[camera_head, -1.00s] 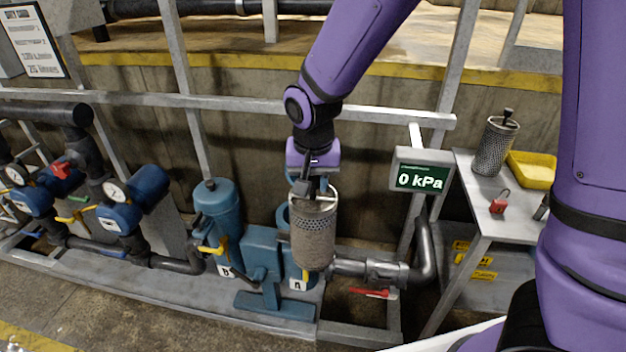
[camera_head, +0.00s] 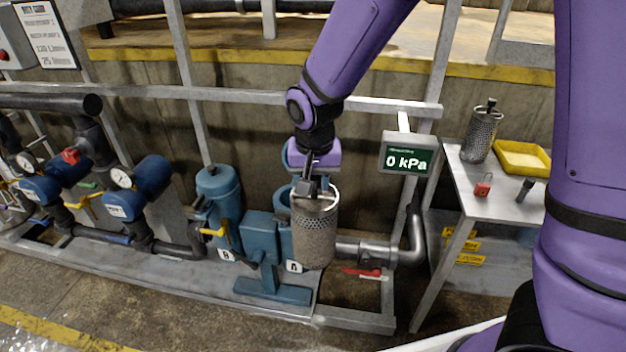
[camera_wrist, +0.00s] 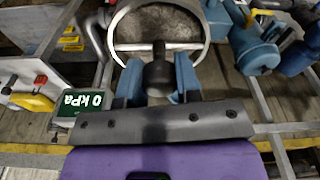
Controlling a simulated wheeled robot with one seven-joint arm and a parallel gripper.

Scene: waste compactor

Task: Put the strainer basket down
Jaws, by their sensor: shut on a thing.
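The strainer basket (camera_head: 314,232) is a grey perforated metal cylinder with a dirty, brownish lower part. It hangs upright in the air in front of the blue strainer bodies in the head view. My gripper (camera_head: 308,190) is above it, shut on its top handle. In the wrist view, the gripper fingers (camera_wrist: 158,80) close around the dark handle knob, and the basket's rim (camera_wrist: 118,48) shows as a light ring. A second, cleaner basket (camera_head: 481,134) stands upright on the grey side table (camera_head: 467,180) at the right.
On the side table are a yellow tray (camera_head: 523,158), a red padlock (camera_head: 483,185) and a small dark object (camera_head: 525,189). The table's front left part is bare. A display (camera_head: 408,159) reading 0 kPa stands between the basket and the table. A pipe with a red lever (camera_head: 362,271) runs below.

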